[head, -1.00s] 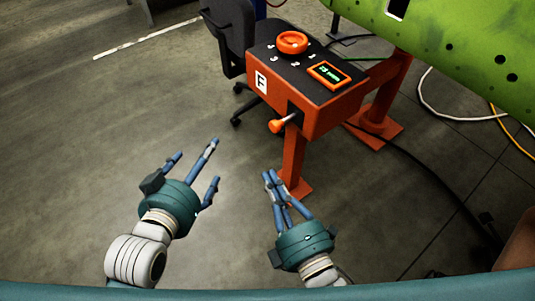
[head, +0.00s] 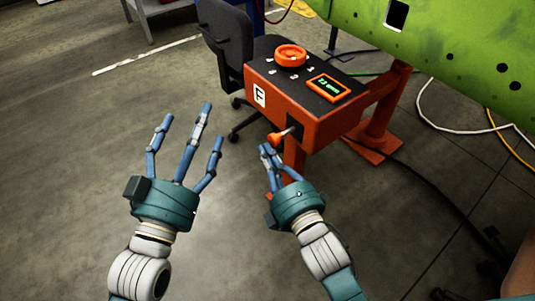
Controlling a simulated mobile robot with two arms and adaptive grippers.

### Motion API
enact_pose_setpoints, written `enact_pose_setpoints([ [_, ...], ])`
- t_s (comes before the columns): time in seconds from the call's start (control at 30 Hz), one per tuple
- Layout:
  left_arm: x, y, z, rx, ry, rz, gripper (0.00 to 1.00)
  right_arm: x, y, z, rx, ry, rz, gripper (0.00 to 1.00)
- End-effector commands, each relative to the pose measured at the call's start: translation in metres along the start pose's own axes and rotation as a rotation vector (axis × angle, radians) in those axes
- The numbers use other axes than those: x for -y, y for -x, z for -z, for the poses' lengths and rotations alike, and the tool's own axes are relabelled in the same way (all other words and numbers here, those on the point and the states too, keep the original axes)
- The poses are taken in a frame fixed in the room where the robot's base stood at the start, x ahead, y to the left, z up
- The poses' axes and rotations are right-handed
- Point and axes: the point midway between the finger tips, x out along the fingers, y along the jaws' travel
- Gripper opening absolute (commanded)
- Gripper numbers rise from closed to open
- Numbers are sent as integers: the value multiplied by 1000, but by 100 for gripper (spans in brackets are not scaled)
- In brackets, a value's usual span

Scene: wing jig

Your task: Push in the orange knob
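The orange knob (head: 274,139) sits on the end of a short metal rod that sticks out of the front of an orange control box (head: 325,128). My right gripper (head: 268,150) is just below the knob, its fingers drawn close together and pointing up at it. I cannot tell whether the fingertips touch the knob. Nothing shows between those fingers. My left gripper (head: 190,140) is open and empty over the floor, to the left of the box, with its fingers spread.
The box top carries an orange dial (head: 291,56) and a small lit display (head: 328,88). A black office chair (head: 228,45) stands behind the box at left. A green wing panel (head: 450,50) is at the upper right. Cables lie on the floor at right. The floor at left is clear.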

Motion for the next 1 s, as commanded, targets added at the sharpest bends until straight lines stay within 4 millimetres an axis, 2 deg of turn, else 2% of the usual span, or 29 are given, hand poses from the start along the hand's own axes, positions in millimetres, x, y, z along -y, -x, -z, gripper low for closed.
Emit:
enact_pose_setpoints([
  [0.37, 0, 0, 0, 4, 0, 0, 85, -1, 0, -2, 0, 0, 0, 0],
  [0.47, 2, 1, -14, 72, -1, 4, 85, -2, -2, -7, 0, 3, 0, 0],
  [0.57, 5, 6, -38, 182, -4, 10, 85, -2, -4, -16, -1, 3, 0, 0],
  [0.7, 9, 18, -71, 335, -6, 19, 85, -2, -7, -28, -1, 3, -1, 0],
  [0.8, 12, 27, -87, 410, -7, 24, 85, -2, -9, -35, 0, 2, 0, 0],
  [1.0, 13, 33, -98, 457, -8, 26, 85, 0, -10, -38, 0, 0, 0, 0],
])
